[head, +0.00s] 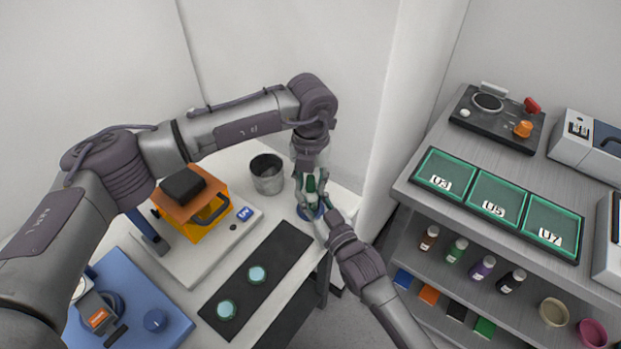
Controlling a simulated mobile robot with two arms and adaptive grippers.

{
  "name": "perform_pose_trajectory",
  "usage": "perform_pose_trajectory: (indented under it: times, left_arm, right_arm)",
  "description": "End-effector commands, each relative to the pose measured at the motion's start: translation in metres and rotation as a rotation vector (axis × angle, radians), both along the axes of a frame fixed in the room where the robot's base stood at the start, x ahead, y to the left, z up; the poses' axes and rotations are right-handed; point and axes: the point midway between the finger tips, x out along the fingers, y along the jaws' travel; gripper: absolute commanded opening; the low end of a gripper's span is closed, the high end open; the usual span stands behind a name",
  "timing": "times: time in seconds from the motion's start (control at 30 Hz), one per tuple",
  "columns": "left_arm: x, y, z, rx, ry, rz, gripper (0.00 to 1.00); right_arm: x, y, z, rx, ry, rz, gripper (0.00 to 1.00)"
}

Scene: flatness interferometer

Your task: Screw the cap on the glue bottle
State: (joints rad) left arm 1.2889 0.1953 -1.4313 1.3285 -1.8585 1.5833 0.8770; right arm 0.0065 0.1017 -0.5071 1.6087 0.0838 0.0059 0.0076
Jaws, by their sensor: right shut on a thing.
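The glue bottle (310,185) is a small green shape near the table's right corner, mostly hidden by my two grippers. Under it is a round blue base (313,213). My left gripper (310,177) points straight down from above, its fingers at the top of the bottle. Whether they are closed on the cap is too small to tell, and I cannot make out the cap separately. My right gripper (318,203) reaches in from the lower right and is shut on the glue bottle, low on its side.
A grey metal cup (267,174) stands just left of the grippers. A black mat (243,292) with two pale discs lies in front. An orange device (191,205) and a blue instrument (136,310) are left. The shelf unit (420,203) with green trays and small bottles is right.

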Motion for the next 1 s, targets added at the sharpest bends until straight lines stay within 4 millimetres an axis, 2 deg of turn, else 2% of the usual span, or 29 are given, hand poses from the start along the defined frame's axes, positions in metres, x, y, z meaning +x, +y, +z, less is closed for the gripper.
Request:
perform_pose_trajectory:
  times: [0.03, 0.17, 0.2, 0.43, 0.57, 0.8, 0.97, 1.0]
  left_arm:
    - [0.0000, -0.0002, 0.0002, 0.000, 0.000, 0.000, 0.23]
    - [0.0001, -0.0001, 0.0003, 0.000, 0.000, 0.000, 0.02]
    - [0.0001, -0.0001, 0.0004, 0.000, 0.000, 0.000, 0.00]
    - [0.0003, -0.0001, 0.0007, 0.000, -0.001, -0.044, 0.00]
    - [0.0005, 0.0000, 0.0008, -0.001, -0.002, -0.257, 0.00]
    - [0.0004, 0.0000, 0.0004, 0.000, -0.001, -0.740, 0.00]
    - [0.0003, -0.0001, 0.0001, -0.001, -0.001, -0.751, 0.00]
    - [0.0003, -0.0001, 0.0001, -0.001, -0.001, -0.750, 0.26]
  right_arm:
    - [0.0000, 0.0000, -0.0001, 0.000, 0.000, 0.000, 0.00]
    - [-0.0001, 0.0000, -0.0001, 0.000, 0.000, 0.000, 0.00]
    - [-0.0001, 0.0000, -0.0001, 0.000, 0.000, 0.000, 0.00]
    - [0.0000, -0.0001, -0.0002, 0.000, 0.000, 0.000, 0.00]
    - [-0.0001, 0.0000, -0.0001, 0.000, 0.000, 0.000, 0.00]
    - [-0.0001, 0.0000, -0.0002, 0.000, 0.000, 0.000, 0.00]
    - [-0.0001, 0.0000, -0.0002, 0.000, 0.000, 0.000, 0.00]
    - [-0.0001, 0.0000, -0.0002, 0.000, 0.000, 0.000, 0.00]
